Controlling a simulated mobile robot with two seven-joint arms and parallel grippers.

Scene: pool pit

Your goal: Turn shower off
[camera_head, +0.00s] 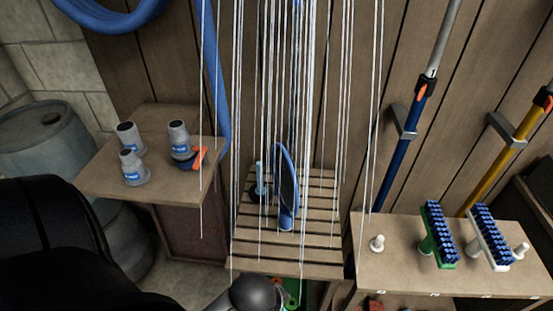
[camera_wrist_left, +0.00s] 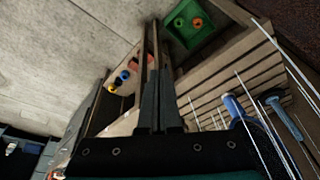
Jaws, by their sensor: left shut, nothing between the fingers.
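Thin white water streams (camera_head: 305,100) fall from above onto a slatted wooden bench (camera_head: 300,268). The shower head is out of view, and I cannot make out a shower control for certain. A blue upright oval object (camera_head: 287,185) stands on the bench among the streams. The bench slats also show in the left wrist view (camera_wrist_left: 240,85). My left gripper (camera_wrist_left: 157,80) is shut and empty, with its fingers side by side near the bench. My black left arm fills the lower left of the head view, and its fingers are not clear there. My right gripper is not in view.
A side table (camera_head: 105,180) holds several grey-blue fittings, one with an orange handle (camera_head: 198,158). A right table (camera_head: 405,265) holds a green brush (camera_head: 438,235) and a white brush (camera_head: 490,237). A green crate (camera_wrist_left: 190,35) and grey barrel (camera_head: 50,140) stand nearby. Poles hang on the wall.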

